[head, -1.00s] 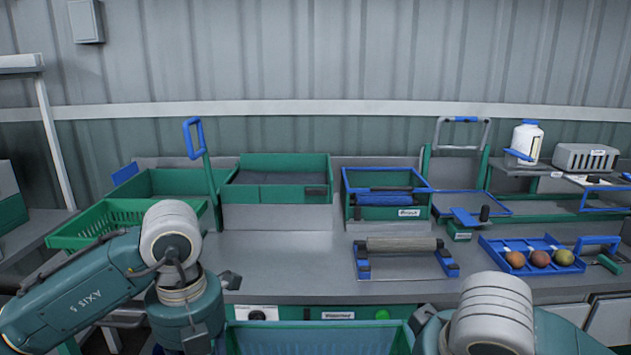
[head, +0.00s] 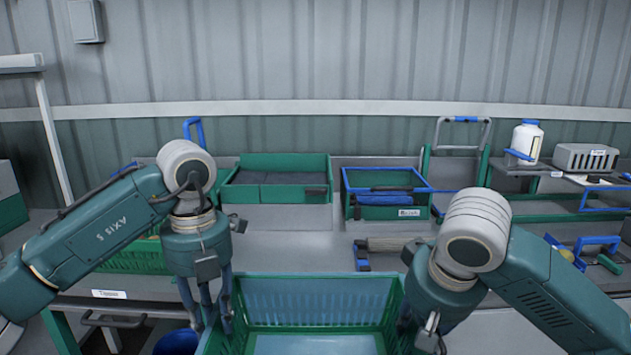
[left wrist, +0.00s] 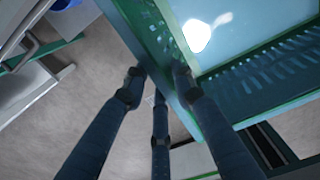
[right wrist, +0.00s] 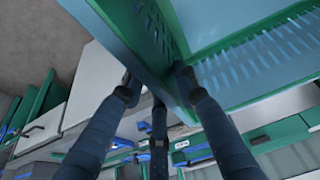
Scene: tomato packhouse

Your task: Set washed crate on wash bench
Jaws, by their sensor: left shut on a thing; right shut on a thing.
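The washed crate (head: 315,303) is an open, teal-green crate with slotted walls. It is empty and level, held between my two grippers in front of the bench. My left gripper (head: 212,325) is shut on its left wall; the left wrist view shows fingers on both sides of the crate wall (left wrist: 245,85). My right gripper (head: 425,335) is shut on its right wall; the right wrist view shows the same grip on the crate wall (right wrist: 270,62). The grey wash bench (head: 285,243) lies behind the crate. The crate's near side is cut off by the picture edge.
A green bin (head: 275,195) and a blue-rimmed box (head: 387,205) stand at the bench's back. A roller stand (head: 365,255) is partly hidden by my right arm. A white bottle (head: 526,142) stands on a shelf at right. The bench middle has some bare room.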

